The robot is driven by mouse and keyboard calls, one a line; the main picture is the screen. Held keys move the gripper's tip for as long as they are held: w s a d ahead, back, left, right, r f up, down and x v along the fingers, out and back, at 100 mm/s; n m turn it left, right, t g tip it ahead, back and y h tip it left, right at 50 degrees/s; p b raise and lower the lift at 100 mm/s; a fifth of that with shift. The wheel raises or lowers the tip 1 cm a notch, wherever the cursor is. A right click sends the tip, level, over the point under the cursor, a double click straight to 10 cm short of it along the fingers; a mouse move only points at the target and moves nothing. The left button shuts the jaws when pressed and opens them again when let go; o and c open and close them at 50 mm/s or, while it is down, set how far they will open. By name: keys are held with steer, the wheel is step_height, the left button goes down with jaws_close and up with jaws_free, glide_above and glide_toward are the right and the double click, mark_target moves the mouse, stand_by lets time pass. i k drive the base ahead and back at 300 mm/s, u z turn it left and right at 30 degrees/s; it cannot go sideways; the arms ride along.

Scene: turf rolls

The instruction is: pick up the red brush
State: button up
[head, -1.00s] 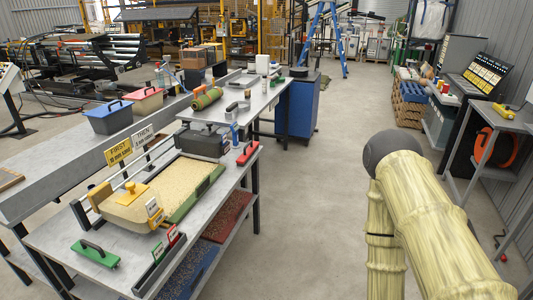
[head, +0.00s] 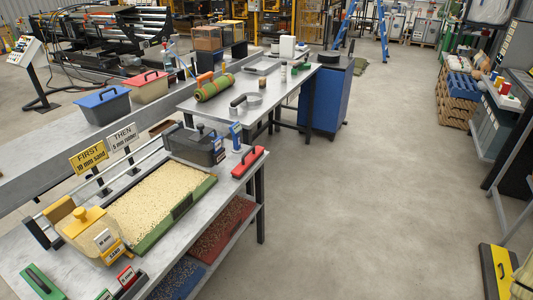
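The red brush (head: 248,162) is a long red block with a dark handle on top. It lies at the right edge of the near grey workbench, beside the dark grey box, in the head view. Nothing is touching it from above. My gripper is not in view.
A green brush (head: 42,282) lies at the bench's near left. A sand-filled tray (head: 178,216) and a dark grey box (head: 195,146) take up the bench beside the red brush. A blue cabinet (head: 326,97) stands behind. The floor (head: 370,190) to the right is clear.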

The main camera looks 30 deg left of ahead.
mark_target(250, 158)
steer(key=u, duration=0.45)
steer(key=i, duration=0.85)
steer(key=u, duration=1.1)
steer(key=i, duration=0.35)
steer(key=u, duration=0.4)
